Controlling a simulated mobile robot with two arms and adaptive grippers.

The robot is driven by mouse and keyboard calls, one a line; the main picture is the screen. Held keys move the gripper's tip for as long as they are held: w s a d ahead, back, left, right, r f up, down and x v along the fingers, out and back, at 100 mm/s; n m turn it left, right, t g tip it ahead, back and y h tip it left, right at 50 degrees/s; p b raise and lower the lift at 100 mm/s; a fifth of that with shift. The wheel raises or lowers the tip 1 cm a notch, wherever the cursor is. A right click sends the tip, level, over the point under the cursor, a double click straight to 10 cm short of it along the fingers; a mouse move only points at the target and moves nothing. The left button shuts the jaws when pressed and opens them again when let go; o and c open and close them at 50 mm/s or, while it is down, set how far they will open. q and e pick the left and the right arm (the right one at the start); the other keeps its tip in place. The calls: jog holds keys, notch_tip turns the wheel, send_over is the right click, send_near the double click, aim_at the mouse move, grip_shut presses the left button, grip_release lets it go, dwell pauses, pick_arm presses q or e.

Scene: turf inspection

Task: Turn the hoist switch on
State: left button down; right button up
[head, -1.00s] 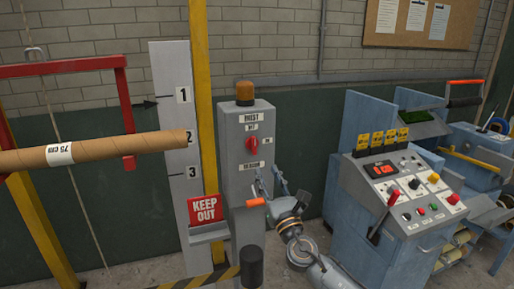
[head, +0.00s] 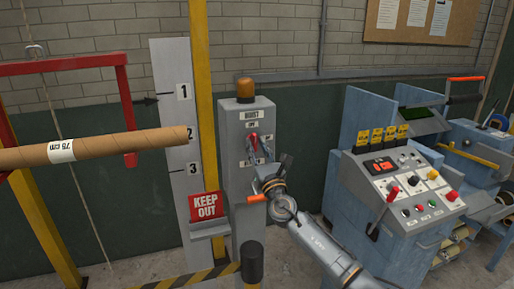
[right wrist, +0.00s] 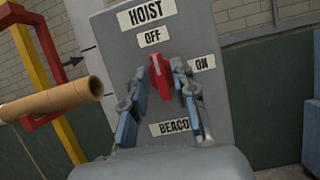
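The hoist switch is a red knob (right wrist: 160,78) on a grey control box (head: 237,117). In the right wrist view it stands nearly upright, with its top toward the OFF label (right wrist: 152,38); the ON label (right wrist: 201,63) is to its right. In the head view the knob (head: 253,143) is partly hidden by my right gripper (head: 263,151). In the right wrist view my right gripper (right wrist: 161,72) has one finger on each side of the knob, with narrow gaps; I cannot tell whether either finger touches it. My left gripper is not in view.
An orange beacon (head: 245,88) tops the box. A cardboard tube (head: 110,147) juts in from the left. A blue console (head: 380,190) is right of my arm.

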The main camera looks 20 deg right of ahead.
grip_shut()
jog(key=shift+m+h, duration=0.4)
jog(key=shift+m, duration=0.2)
jog(key=m+h, duration=0.1)
jog(key=m, duration=0.1)
jog(key=m+h, duration=0.1)
jog(key=m, duration=0.2)
jog(key=shift+a+m+h+b, duration=0.15)
jog(key=shift+m+h+b, duration=0.15)
jog(key=shift+h+b, duration=0.1)
jog(key=m+g+h, duration=0.1)
jog(key=m, duration=0.2)
jog(key=m+h, duration=0.1)
jog(key=m, duration=0.2)
jog(key=shift+g, duration=0.4)
jog(key=m+g, duration=0.1)
jog(key=m, duration=0.1)
jog(key=m+g+h+p, duration=0.1)
jog(key=m, duration=0.2)
jog(key=shift+r+h, duration=0.2)
jog(key=shift+h, duration=0.1)
jog(key=shift+m+g+p, duration=0.75)
jog(key=shift+m+g, duration=0.15)
jog(key=shift+m, duration=1.4)
jog(key=shift+o, duration=1.7)
grip_release()
